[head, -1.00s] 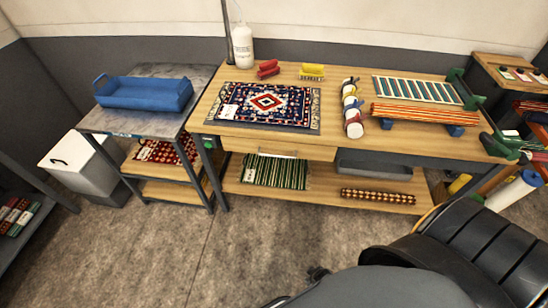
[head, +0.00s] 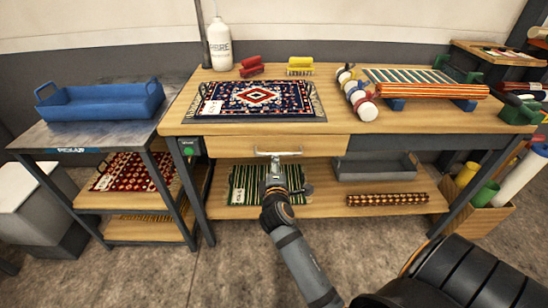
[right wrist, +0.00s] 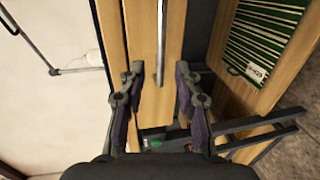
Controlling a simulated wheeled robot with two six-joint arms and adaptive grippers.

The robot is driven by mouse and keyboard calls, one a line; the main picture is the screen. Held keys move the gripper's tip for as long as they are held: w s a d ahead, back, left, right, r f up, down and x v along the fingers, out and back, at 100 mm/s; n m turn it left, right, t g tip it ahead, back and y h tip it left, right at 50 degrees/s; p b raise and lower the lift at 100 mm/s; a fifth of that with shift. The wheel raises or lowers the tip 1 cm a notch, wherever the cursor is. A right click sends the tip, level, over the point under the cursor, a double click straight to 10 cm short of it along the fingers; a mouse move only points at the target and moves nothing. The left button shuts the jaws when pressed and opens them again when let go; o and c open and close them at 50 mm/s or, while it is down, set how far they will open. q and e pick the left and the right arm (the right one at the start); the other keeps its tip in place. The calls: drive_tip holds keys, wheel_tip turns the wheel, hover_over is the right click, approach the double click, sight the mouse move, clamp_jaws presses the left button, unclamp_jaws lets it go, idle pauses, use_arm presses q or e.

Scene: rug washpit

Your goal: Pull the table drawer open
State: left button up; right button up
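The wooden table (head: 440,119) has a light wood drawer (head: 228,147) under its left part, and the drawer front looks shut. A thin metal bar handle (head: 290,153) runs across the front. My right gripper (head: 275,166) is in front of the drawer, close to the handle. In the right wrist view the right gripper (right wrist: 158,76) is open, its two fingers apart on either side of the line of the handle (right wrist: 161,40). I cannot tell whether the fingers touch the handle. My left gripper is not in view.
A patterned rug (head: 258,96) lies on the tabletop above the drawer. A grey tray (head: 375,166) and a green striped rug (head: 243,184) are on the shelf below. A side table with a blue tray (head: 100,102) stands left. Floor in front is clear.

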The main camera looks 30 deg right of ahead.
drive_tip(key=x, duration=0.8)
drive_tip(key=shift+w+f+b, duration=0.1)
drive_tip(key=shift+w+b, duration=0.15)
drive_tip(key=shift+b, duration=0.1)
clamp_jaws()
